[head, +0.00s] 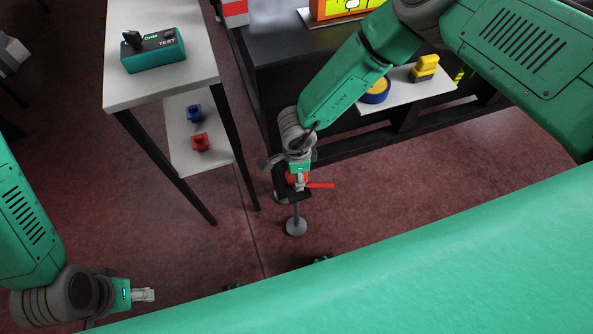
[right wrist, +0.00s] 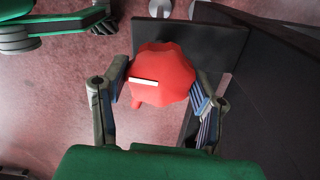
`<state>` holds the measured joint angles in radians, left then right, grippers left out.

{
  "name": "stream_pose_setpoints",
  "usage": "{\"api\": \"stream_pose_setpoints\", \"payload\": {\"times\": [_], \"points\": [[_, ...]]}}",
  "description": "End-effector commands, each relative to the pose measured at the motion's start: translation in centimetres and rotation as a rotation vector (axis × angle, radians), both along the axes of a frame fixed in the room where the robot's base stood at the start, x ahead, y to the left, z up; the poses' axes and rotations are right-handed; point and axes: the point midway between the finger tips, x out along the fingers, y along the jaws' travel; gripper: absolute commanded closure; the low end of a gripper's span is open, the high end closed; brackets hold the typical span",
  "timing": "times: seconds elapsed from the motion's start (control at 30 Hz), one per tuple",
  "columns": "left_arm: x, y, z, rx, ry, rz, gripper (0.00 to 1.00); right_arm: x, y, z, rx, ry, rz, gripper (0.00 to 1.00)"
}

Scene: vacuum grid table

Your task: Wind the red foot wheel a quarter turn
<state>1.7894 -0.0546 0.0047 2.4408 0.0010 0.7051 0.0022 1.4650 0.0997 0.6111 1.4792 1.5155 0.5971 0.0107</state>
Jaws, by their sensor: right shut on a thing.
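The red foot wheel (right wrist: 165,72) has a faceted rim and a white bar mark on its face, tilted slightly from level in the right wrist view. My right gripper (right wrist: 160,95) has one finger on each side of the wheel and is shut on it. In the head view the wheel (head: 320,185) is mostly hidden under my right gripper (head: 298,180); a red arm sticks out to the right. A grey post with a round foot (head: 296,226) stands below it. My left gripper (head: 143,295) is away at the lower left, its fingers seen edge-on.
A dark plate (right wrist: 215,45) lies behind the wheel. A black bench (head: 275,85) with a pale shelf stands beyond. A white table (head: 120,90) with a green tester (head: 152,52) is at the left; its lower shelf holds a blue part (head: 194,113) and a red part (head: 200,142).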

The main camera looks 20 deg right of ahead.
Motion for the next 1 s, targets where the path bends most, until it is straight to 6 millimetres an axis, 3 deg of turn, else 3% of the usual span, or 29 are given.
{"api": "stream_pose_setpoints", "payload": {"times": [0.6, 1.0], "points": [[0.0, 0.0, 2.0, 0.000, 0.000, 0.000, 0.60, 0.4, 0.0, 0.2, 0.001, -0.006, -0.572, 0.76], [0.0, 0.0, 2.9, 0.000, 0.000, 0.000, 0.60, 0.4, 0.0, 0.2, 0.003, -0.007, -0.806, 0.76]]}}
